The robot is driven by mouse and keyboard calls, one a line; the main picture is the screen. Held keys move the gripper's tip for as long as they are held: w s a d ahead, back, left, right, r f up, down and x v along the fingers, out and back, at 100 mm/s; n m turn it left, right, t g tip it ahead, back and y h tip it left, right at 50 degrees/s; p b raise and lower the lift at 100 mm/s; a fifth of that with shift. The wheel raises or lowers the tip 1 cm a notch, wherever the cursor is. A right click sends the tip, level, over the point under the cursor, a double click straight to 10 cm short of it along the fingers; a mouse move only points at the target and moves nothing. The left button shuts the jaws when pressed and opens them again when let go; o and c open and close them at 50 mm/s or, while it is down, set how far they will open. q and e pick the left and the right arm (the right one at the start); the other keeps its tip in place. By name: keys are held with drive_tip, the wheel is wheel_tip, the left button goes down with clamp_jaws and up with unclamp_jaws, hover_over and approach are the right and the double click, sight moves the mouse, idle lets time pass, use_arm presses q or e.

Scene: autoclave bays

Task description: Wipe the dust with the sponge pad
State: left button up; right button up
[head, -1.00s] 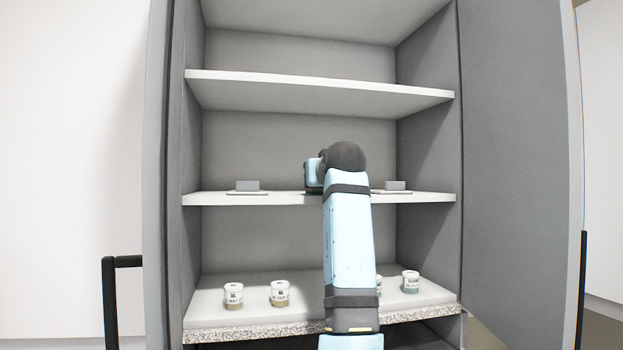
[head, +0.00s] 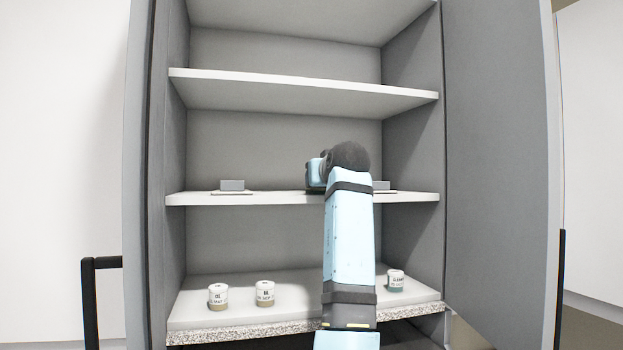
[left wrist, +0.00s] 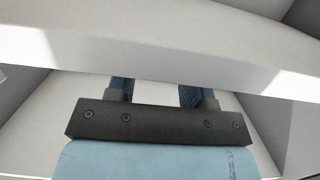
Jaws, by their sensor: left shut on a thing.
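My left arm reaches up in front of the cabinet's middle shelf in the head view, and its gripper (head: 316,175) is at shelf height, mostly hidden by the wrist. In the left wrist view the two blue fingers of the gripper (left wrist: 157,90) are apart and reach in under a pale shelf edge. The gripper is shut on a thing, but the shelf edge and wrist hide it. A small grey block (head: 232,185) lies on a thin plate on the middle shelf at left. A similar block (head: 381,185) shows partly behind my arm at right. I cannot make out dust. My right gripper is not in view.
The middle shelf (head: 270,199) and upper shelf (head: 300,88) are close above and around the arm. Labelled jars (head: 218,297), (head: 265,293) and (head: 396,281) stand on the bottom shelf. The cabinet door (head: 500,150) stands open at right.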

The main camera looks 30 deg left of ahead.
use_arm(q)
drive_tip(key=shift+w+d+f, duration=0.25)
drive_tip(key=shift+w+f, duration=0.1)
drive_tip(key=shift+w+d, duration=1)
drive_tip(key=shift+w, duration=0.05)
drive_tip(key=shift+d, duration=0.15)
drive_tip(key=shift+d+f, duration=0.15)
drive_tip(key=shift+d, duration=0.1)
drive_tip(key=shift+c, duration=0.2)
drive_tip(key=shift+s+d, duration=0.15)
drive_tip(key=shift+d, duration=0.05)
drive_tip(key=shift+c, duration=0.5)
drive_tip(key=shift+s+d, duration=0.3)
drive_tip(key=shift+d, duration=0.35)
drive_tip(key=shift+s+a+b, duration=0.2)
drive_tip(key=shift+b, duration=0.1)
